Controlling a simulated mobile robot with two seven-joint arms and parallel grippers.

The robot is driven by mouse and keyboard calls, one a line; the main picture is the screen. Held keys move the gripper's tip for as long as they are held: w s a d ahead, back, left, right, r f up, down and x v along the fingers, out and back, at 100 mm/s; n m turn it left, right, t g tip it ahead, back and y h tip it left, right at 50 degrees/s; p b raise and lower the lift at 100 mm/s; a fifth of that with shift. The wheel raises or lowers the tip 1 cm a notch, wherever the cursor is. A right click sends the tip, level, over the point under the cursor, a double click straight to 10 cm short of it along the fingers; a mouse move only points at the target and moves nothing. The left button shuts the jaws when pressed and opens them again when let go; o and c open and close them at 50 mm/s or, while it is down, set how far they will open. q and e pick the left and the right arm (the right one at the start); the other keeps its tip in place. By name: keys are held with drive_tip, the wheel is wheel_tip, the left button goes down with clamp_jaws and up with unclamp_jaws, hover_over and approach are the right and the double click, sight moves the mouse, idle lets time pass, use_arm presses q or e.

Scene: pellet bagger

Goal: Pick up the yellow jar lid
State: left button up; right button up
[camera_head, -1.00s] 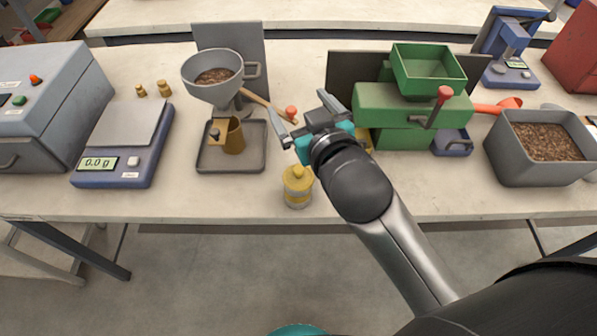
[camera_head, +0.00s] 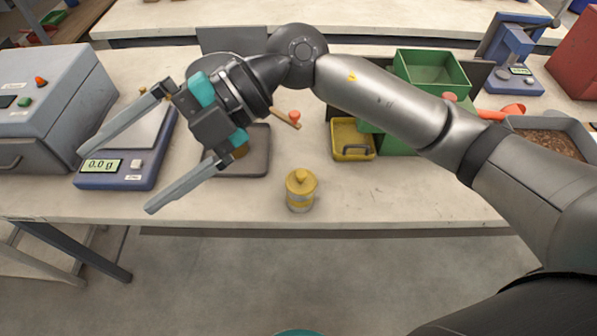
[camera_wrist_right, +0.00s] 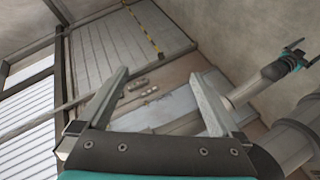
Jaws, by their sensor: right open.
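The yellow jar lid (camera_head: 301,182), with a round knob on top, sits on a small upright jar (camera_head: 300,206) near the table's front edge in the head view. My right gripper (camera_head: 115,181) is open and empty, in the air left of the jar, well apart from it. Its fingers point to the lower left and overlap the scale and tray in the picture. The right wrist view shows the same open fingers (camera_wrist_right: 158,74) and no lid. My left gripper (camera_wrist_right: 299,50) shows small at the right of that view, its fingers apart; the head view does not show it.
A blue scale (camera_head: 128,175) and a grey machine (camera_head: 50,90) stand at the left. A grey tray (camera_head: 258,160) lies behind my gripper, and a yellow bin (camera_head: 352,138) stands beside the green machine (camera_head: 430,72). The table around the jar is clear.

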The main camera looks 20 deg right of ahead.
drive_tip(key=w+d+f+t+h, duration=0.1)
drive_tip(key=w+d+f+h, duration=0.2)
drive_tip(key=d+f+h, duration=0.3)
drive_tip(key=m+t+h, duration=0.2)
drive_tip(key=m+h, duration=0.2)
drive_tip(key=h, duration=0.4)
hover_over(301, 172)
drive_tip(key=f, duration=1.1)
drive_tip(key=shift+s+d+f, duration=0.15)
drive_tip(key=shift+d+f, duration=0.05)
drive_tip(key=shift+a+f, duration=0.2)
drive_tip(key=shift+f, duration=2.45)
drive_tip(key=shift+c, duration=0.2)
drive_tip(key=c, duration=1.2)
